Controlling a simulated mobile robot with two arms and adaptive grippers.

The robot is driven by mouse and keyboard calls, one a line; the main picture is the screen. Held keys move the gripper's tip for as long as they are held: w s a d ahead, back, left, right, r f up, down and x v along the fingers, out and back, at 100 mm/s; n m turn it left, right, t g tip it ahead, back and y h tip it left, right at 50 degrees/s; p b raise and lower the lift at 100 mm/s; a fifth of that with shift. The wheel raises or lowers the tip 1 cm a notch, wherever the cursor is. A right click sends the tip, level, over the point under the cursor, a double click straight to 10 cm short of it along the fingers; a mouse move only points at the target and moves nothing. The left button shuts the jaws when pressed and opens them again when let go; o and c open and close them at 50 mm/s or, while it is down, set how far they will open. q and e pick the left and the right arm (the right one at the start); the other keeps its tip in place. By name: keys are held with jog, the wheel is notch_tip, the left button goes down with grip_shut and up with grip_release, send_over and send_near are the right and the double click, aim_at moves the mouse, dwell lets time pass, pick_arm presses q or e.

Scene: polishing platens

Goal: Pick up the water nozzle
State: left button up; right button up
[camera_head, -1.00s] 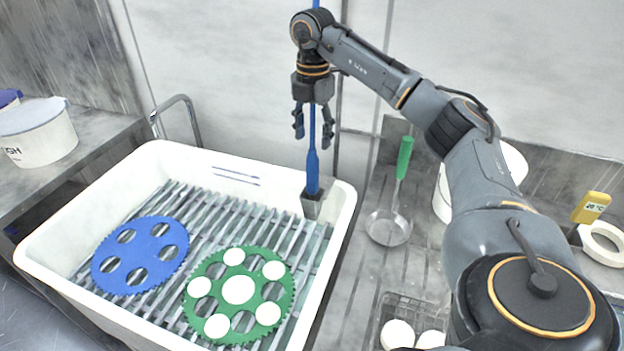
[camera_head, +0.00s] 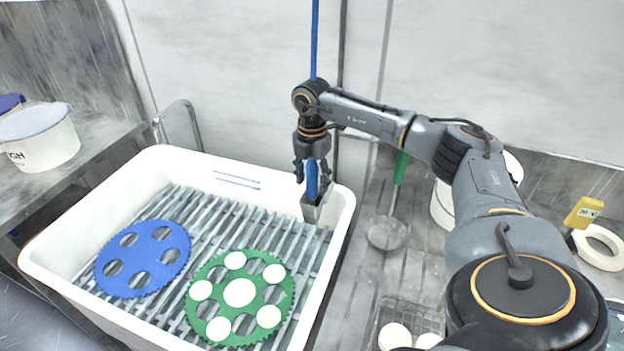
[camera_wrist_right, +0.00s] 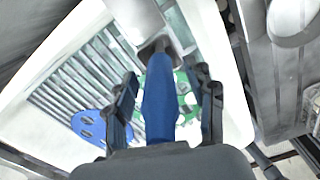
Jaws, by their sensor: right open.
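The water nozzle (camera_head: 312,181) has a blue grip and hangs upright from a blue hose (camera_head: 314,40), its grey metal end (camera_head: 311,208) down at the right rim of the white tub. My right gripper (camera_head: 312,172) points down, with its two fingers apart on either side of the blue grip. In the right wrist view the nozzle (camera_wrist_right: 160,100) lies between the open fingers, with gaps on both sides. My left gripper is in neither view.
The white tub (camera_head: 180,160) holds a slatted rack with a blue disc (camera_head: 143,258) and a green disc (camera_head: 222,327) carrying white rounds. A green-handled ladle (camera_head: 388,233), a yellow thermometer (camera_head: 583,212) and a white ring (camera_head: 600,262) are on the right counter. White buckets (camera_head: 45,145) stand at left.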

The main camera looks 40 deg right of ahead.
grip_shut()
jog(key=shift+r, duration=0.1)
